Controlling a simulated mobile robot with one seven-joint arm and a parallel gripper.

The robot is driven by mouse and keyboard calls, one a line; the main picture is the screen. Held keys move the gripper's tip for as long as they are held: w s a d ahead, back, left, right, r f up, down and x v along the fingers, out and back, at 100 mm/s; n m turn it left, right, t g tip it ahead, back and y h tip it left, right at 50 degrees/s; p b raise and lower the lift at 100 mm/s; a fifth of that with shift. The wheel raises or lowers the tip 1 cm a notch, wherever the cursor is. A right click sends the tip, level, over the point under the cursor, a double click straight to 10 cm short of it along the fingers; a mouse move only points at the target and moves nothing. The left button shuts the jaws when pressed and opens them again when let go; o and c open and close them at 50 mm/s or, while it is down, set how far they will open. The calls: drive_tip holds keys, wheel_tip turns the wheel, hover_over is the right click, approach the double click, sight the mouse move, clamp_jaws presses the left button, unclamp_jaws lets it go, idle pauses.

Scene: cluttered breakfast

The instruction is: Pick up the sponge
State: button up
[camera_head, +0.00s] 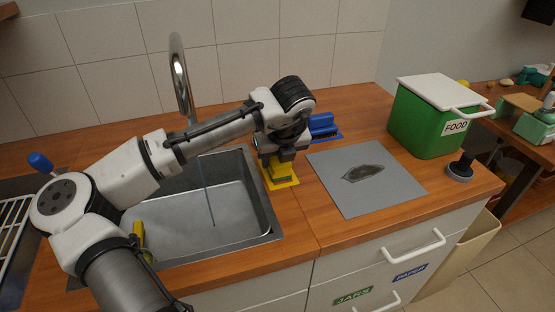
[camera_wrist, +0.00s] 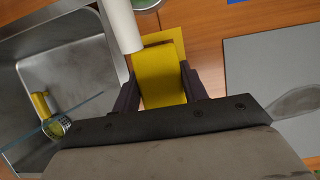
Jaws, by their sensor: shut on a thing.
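The sponge (camera_head: 281,173) is a yellow block with a greenish look in the head view. It is over a flat yellow mat (camera_head: 292,183) on the wooden counter, just right of the sink. My gripper (camera_head: 279,163) reaches down from above and is shut on the sponge. In the wrist view the yellow sponge (camera_wrist: 161,78) sits between the two dark fingers of my gripper (camera_wrist: 160,88), with part of the yellow mat (camera_wrist: 177,42) behind it. I cannot tell whether the sponge touches the mat.
The metal sink (camera_head: 262,205) is left, with a tall faucet (camera_head: 180,80), a thin stream and a yellow-handled item (camera_head: 139,233). A blue object (camera_head: 321,122) stands close behind my gripper. A grey mat (camera_head: 345,195) and a green FOOD bin (camera_head: 420,128) are right.

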drive_tip(key=shift+r, duration=0.7)
drive_tip(key=shift+b+v, duration=0.3)
drive_tip(key=shift+v, duration=0.65)
drive_tip(key=s+d, duration=0.1)
drive_tip(key=s, duration=0.4)
drive_tip(key=s+d+b, duration=0.1)
drive_tip(key=s+d, duration=0.1)
drive_tip(key=s, duration=0.4)
drive_tip(key=s+d+b, duration=0.1)
drive_tip(key=s+d, duration=0.1)
drive_tip(key=s, duration=0.3)
drive_tip(key=shift+s+d, duration=0.2)
drive_tip(key=shift+s, duration=0.05)
drive_tip(key=shift+o, duration=1.2)
drive_tip(key=shift+c, duration=0.7)
drive_tip(key=shift+s, duration=0.1)
